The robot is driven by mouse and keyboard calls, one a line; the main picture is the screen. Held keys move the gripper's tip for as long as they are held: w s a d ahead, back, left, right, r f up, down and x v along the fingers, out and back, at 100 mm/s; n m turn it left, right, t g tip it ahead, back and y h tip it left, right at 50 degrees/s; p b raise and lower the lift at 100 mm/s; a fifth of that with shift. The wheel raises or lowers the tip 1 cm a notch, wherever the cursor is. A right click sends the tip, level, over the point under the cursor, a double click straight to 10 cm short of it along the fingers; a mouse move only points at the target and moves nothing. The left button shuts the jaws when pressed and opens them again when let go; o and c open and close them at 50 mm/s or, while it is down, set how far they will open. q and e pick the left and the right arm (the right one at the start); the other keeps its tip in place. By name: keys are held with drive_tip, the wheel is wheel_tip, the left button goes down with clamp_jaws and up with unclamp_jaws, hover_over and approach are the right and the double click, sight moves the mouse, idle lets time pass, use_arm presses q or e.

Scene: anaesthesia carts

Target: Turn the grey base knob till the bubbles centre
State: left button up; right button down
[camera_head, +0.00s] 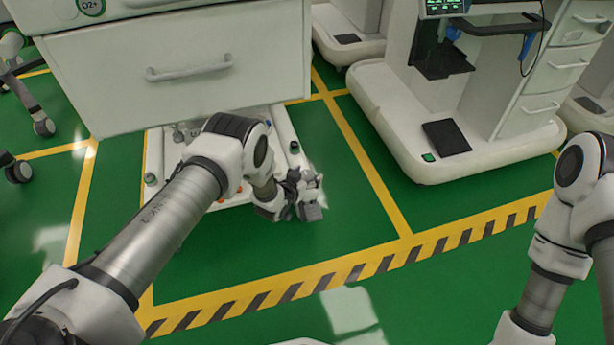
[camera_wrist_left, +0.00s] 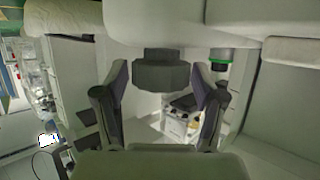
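A dark grey faceted knob (camera_wrist_left: 160,75) hangs below a pale surface in the left wrist view. My left gripper (camera_wrist_left: 160,98) is open, its two fingers on either side of the knob, with a small gap visible on each side. In the head view my left gripper (camera_head: 305,196) is low at the front right of the white cart base (camera_head: 285,130); the grey knob is not discernible there. The bubbles cannot be made out in either view. My right arm shows at the right edge, but its gripper is out of view.
A dark knob with a green band (camera_wrist_left: 221,57) is right of the fingers. A drawer unit with a handle (camera_head: 190,70) overhangs the base. Another white cart (camera_head: 400,120) stands at right. Green floor (camera_head: 340,220) is clear in front.

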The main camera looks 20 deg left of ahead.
use_arm(q)
drive_tip(key=c, duration=0.8)
drive_tip(key=shift+o, duration=0.2)
drive_tip(key=shift+a+f+m+h, duration=0.1)
drive_tip(key=shift+m+h, duration=0.3)
drive_tip(key=shift+m+g+h+b, duration=0.6)
drive_tip(key=shift+m+h+b, duration=0.1)
drive_tip(key=shift+m+h, duration=0.25)
drive_tip(key=shift+f+m+g+h+b, duration=0.15)
drive_tip(key=shift+m+g+h+b, duration=0.15)
drive_tip(key=shift+m+h+b, duration=0.45)
drive_tip(key=shift+m+g+h+b, duration=0.9)
drive_tip(key=shift+m+h+b, duration=0.2)
drive_tip(key=shift+m+h, duration=0.1)
drive_tip(key=shift+r+m+g+h+b, duration=0.2)
drive_tip(key=shift+m+g+h+b, duration=0.2)
